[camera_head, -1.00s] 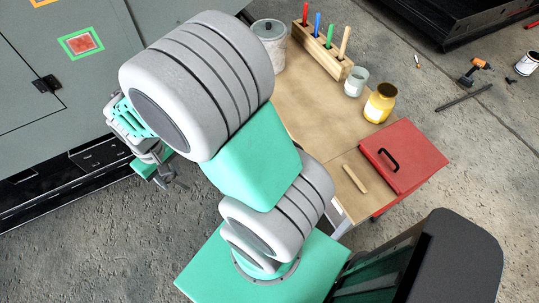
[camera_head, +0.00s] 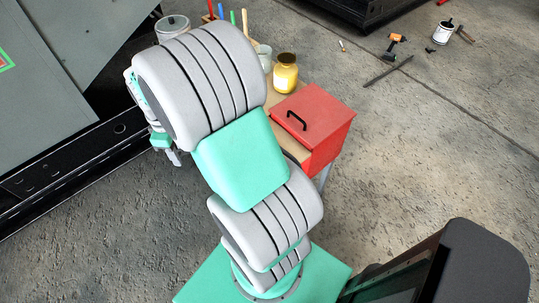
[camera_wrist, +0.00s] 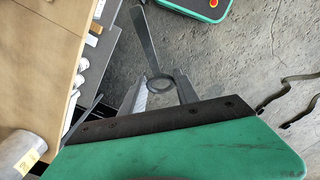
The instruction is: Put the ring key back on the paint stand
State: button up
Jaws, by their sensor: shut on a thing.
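The ring key (camera_wrist: 147,40), a dark flat bar with a ring at one end, shows in the wrist view. My gripper (camera_wrist: 159,90) is shut on it near the ring, and the bar points away over the concrete floor. The paint stand's wooden top (camera_wrist: 40,45) is to the left of the key in the wrist view, with a gap between them. In the head view the stand's wooden top (camera_head: 268,102) is mostly hidden behind my arm. My gripper (camera_head: 172,155) shows only in part there, left of the arm, and the key cannot be made out.
A grey enclosure (camera_head: 60,60) stands left. Open floor lies between it and the stand.

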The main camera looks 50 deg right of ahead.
jog(key=d+f+n+b, duration=0.3)
jog(key=d+n+b, duration=0.5)
jog(key=d, duration=1)
jog(key=shift+n, duration=0.6)
jog(key=s+d+f+p, duration=0.1)
jog(key=s+d+f, duration=0.1)
jog(key=s+f, duration=0.1)
jog(key=s+d+f, duration=0.2)
jog(key=s+f, duration=0.1)
jog(key=s, duration=0.1)
jog(key=s+d+f+p, duration=0.1)
jog(key=s+d+f, duration=0.2)
jog(key=s, duration=0.1)
jog(key=shift+s+f+p, duration=0.2)
jog(key=shift+f+p, duration=0.15)
notch_tip(320, 180, down, 3)
jog(key=shift+s+r, duration=0.1)
jog(key=shift+f, duration=0.25)
jog(key=shift+f, duration=0.15)
